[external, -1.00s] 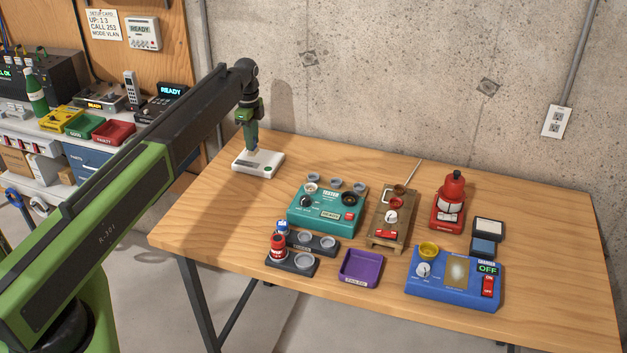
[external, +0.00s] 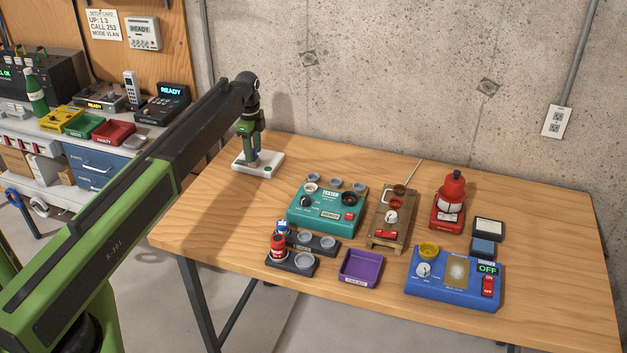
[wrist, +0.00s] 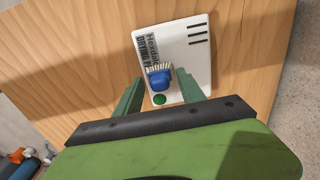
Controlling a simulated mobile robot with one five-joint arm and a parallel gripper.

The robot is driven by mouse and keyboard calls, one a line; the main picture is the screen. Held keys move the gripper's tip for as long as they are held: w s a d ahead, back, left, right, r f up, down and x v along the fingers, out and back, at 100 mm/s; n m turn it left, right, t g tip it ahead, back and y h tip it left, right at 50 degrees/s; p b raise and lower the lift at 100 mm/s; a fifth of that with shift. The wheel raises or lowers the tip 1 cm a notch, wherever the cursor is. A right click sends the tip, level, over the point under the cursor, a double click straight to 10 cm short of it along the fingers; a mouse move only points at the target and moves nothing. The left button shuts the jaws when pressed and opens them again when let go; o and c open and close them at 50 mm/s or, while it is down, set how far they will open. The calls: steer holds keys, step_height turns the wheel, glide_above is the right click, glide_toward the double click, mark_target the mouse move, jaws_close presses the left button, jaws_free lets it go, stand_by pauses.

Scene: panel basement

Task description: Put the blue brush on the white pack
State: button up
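The white pack (external: 268,168) lies at the back left corner of the wooden table. In the wrist view the white pack (wrist: 198,58) shows dark print, dark bars and a green dot. The blue brush (wrist: 160,80), with pale bristles, appears to rest on the pack, close to the green dot. My gripper (wrist: 161,76) is open, one finger on each side of the brush with gaps visible between. In the external view my gripper (external: 250,160) is low over the pack, and its fingers hide the brush.
A teal tester (external: 328,208), a wooden stand (external: 388,228), a purple tray (external: 361,268), a blue charger (external: 453,278) and a red device (external: 450,203) stand to the right. Bare table lies between the pack and the teal tester. A concrete wall is behind.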

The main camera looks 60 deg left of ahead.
step_height(320, 180, up, 12)
steer(key=p, duration=1.2)
steer(key=shift+r, duration=0.15)
steer(key=w+d+n, duration=0.1)
steer(key=w+d, duration=0.1)
steer(key=d, duration=0.7)
steer(key=w+d+n, duration=0.1)
steer(key=w+d, duration=0.1)
steer(key=d, duration=0.7)
steer(key=s+d+n, duration=0.2)
steer(key=s+d, duration=0.1)
steer(key=d, duration=1.1)
steer(key=s+d+n, duration=0.2)
steer(key=s+d, duration=0.2)
steer(key=d, duration=1)
steer(key=s+d+n, duration=0.3)
steer(key=d, duration=1.2)
steer(key=shift+s, duration=0.35)
